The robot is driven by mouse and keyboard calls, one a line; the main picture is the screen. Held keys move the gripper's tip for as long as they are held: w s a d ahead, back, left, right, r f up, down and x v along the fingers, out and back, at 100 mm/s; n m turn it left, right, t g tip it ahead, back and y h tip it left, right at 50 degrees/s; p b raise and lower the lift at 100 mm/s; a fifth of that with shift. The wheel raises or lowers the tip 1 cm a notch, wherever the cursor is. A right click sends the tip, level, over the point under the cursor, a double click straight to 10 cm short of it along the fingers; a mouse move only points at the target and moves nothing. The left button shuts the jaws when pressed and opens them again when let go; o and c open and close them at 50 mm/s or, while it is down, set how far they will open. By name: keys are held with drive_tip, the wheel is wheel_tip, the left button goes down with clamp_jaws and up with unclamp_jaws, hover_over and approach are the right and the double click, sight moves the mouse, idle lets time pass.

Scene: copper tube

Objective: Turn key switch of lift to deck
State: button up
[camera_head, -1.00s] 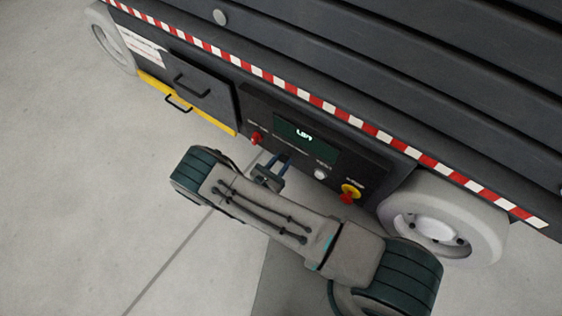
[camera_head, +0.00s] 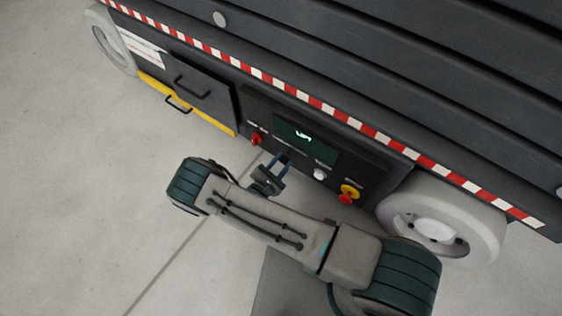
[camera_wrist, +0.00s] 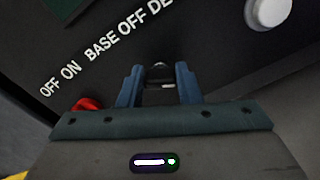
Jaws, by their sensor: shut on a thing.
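The lift's dark control panel (camera_head: 330,182) sits low on its side, between a drawer and a wheel. In the wrist view the panel carries white labels reading "OFF ON" and "BASE OFF DE", the last word cut off. My gripper (camera_wrist: 158,82) is shut on the small metallic key switch (camera_wrist: 159,71) below the "BASE OFF DE" label, one blue finger on each side. The key is mostly hidden between the fingers, so its exact angle cannot be told. In the head view my gripper (camera_head: 275,175) reaches the panel below its lit display (camera_head: 305,136).
A red knob (camera_head: 256,139) is left of my gripper, close to it in the wrist view (camera_wrist: 88,103). A white round button (camera_head: 320,174) and a red knob on a yellow base (camera_head: 349,192) are to the right. A pale wheel (camera_head: 440,222) stands further right.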

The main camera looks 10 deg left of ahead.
drive_tip(key=shift+f+m+p, duration=0.1)
drive_tip(key=shift+m+p, duration=0.2)
drive_tip(key=shift+m, duration=1.3)
drive_tip(key=o, duration=1)
drive_tip(key=shift+s+a, duration=0.2)
drive_tip(key=shift+s, duration=0.3)
drive_tip(key=p+v, duration=0.3)
drive_tip(key=v, duration=1)
